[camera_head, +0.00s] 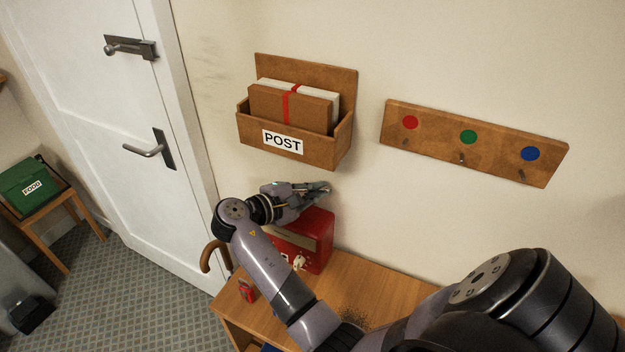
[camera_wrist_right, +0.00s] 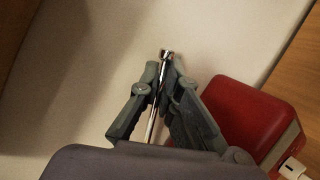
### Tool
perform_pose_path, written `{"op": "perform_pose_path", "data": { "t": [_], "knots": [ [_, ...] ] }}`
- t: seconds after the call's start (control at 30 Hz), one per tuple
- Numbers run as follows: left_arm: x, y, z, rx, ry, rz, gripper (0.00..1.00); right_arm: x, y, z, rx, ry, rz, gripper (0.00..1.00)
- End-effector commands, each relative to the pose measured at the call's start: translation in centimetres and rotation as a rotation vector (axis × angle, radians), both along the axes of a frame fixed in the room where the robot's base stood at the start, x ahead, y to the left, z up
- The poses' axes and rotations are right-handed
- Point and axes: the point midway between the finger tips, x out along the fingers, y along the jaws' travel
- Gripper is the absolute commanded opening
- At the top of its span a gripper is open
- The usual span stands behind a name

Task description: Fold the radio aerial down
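The red radio (camera_head: 318,232) stands on the wooden table against the wall. Its red body also shows at the lower right of the right wrist view (camera_wrist_right: 245,115). The aerial (camera_wrist_right: 165,56) is a thin shiny metal rod, raised, with its tip just past my fingertips. My right gripper (camera_head: 318,188) is above the radio in the head view. In the right wrist view my right gripper (camera_wrist_right: 160,76) has its fingers closed together on the aerial near its tip. The aerial's base is hidden behind the gripper. My left gripper is in neither view.
A wooden POST box (camera_head: 330,150) with parcels hangs on the wall just above the gripper. A hook board (camera_head: 440,143) hangs to the right. A small red object (camera_head: 248,290) and a brown curved handle (camera_head: 208,255) are near the table's left end.

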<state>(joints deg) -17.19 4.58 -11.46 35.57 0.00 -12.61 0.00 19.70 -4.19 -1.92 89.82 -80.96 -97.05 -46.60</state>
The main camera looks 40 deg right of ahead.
Motion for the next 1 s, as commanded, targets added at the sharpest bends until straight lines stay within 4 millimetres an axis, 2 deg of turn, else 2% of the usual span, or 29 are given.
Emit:
{"op": "perform_pose_path", "data": {
  "t": [0.2,0.6,0.63,0.9,1.0],
  "knots": [
    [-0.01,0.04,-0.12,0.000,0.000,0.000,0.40,-0.24,-0.02,-0.72,0.018,-0.038,0.000,0.00],
    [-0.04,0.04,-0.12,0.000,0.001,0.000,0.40,-0.27,-0.05,-0.77,0.020,-0.042,-0.001,0.00],
    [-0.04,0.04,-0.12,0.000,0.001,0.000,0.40,-0.26,-0.05,-0.76,0.020,-0.042,-0.001,0.06],
    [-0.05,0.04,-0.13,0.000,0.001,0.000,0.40,-0.24,-0.06,-0.72,0.019,-0.042,0.000,0.24],
    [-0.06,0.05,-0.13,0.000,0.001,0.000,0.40,-0.23,-0.08,-0.71,0.019,-0.042,0.000,0.26]
  ]
}}
